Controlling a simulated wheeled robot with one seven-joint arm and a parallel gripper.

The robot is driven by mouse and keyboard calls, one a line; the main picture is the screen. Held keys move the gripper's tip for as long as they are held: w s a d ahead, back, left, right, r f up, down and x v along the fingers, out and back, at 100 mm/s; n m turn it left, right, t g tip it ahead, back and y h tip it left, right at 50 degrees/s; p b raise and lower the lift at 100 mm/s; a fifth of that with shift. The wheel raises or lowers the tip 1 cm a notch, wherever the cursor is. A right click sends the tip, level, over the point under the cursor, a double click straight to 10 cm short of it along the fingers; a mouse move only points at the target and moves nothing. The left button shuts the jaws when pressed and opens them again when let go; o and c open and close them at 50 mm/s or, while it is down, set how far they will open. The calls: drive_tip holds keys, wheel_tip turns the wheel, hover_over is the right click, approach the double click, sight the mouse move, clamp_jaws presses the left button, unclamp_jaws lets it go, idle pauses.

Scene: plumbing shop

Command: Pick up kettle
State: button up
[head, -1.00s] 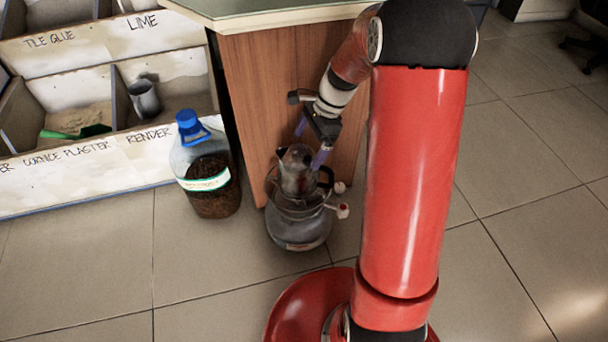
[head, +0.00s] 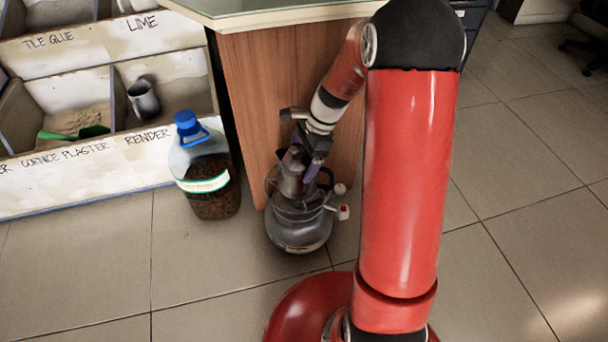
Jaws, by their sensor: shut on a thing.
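The kettle (head: 291,178) is a dark metal vessel with a spout-like top. It sits upright on top of a rounded grey metal canister with a burner frame (head: 299,232) on the floor. My gripper (head: 303,156) reaches down from the upper right and is shut on the kettle at its upper part. The gripper covers the kettle's top, so the exact grip point is hidden. I cannot see any gap between the kettle and the burner frame.
A wooden counter (head: 262,110) stands right behind the kettle. A large clear bottle with a blue cap (head: 206,180) stands to the left. Tiled floor is clear in front.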

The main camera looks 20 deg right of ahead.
drive_tip(key=shift+c, duration=1.3)
drive_tip(key=shift+r, duration=0.2)
